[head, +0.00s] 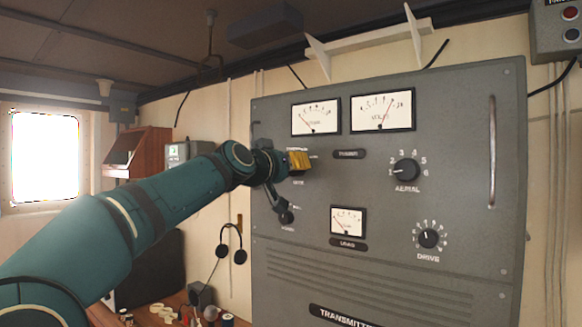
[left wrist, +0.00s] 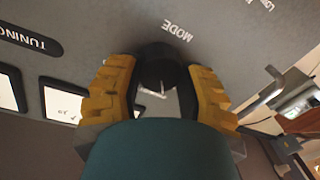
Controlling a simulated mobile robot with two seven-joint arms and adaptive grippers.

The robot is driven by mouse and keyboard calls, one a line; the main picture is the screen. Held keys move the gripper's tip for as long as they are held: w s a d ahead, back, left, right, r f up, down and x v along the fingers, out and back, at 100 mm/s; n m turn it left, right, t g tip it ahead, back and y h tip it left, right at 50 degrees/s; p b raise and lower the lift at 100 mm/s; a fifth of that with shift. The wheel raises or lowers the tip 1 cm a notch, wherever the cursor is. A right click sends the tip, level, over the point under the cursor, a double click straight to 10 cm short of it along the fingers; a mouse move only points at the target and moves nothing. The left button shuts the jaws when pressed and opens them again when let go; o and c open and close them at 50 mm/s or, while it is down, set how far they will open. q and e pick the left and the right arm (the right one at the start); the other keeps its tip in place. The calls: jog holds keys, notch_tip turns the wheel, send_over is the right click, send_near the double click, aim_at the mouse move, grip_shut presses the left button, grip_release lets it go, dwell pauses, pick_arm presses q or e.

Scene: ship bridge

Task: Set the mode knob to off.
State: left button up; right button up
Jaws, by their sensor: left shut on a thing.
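The mode knob (left wrist: 156,62) is a dark round knob on the grey transmitter panel (head: 440,130), beside the MODE lettering in the left wrist view. My left gripper (head: 299,161) is at the panel's upper left, with its yellow fingers in front of the knob. In the left wrist view the left gripper (left wrist: 162,74) has one finger on each side of the knob and is shut on it. The knob is hidden in the head view. I cannot read which position it points to. My right gripper is not in view.
The panel also bears the AERIAL knob (head: 406,170), the DRIVE knob (head: 431,238), two upper meters and a lower meter (head: 348,221). A dark control (head: 286,217) lies just below my left gripper. A vertical handle (head: 491,150) is at the right. Headphones (head: 231,243) hang at the left.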

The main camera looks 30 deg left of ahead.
pick_arm(q)
jog(key=n, duration=0.4)
jog(key=shift+r+n, duration=0.2)
jog(key=shift+n, duration=0.1)
dwell(0.5)
jog(key=o, duration=1.2)
jog(key=shift+o, duration=0.2)
jog(key=shift+f, duration=0.1)
jog(key=s, duration=1.2)
jog(key=shift+r, duration=0.3)
jog(key=shift+a, duration=0.1)
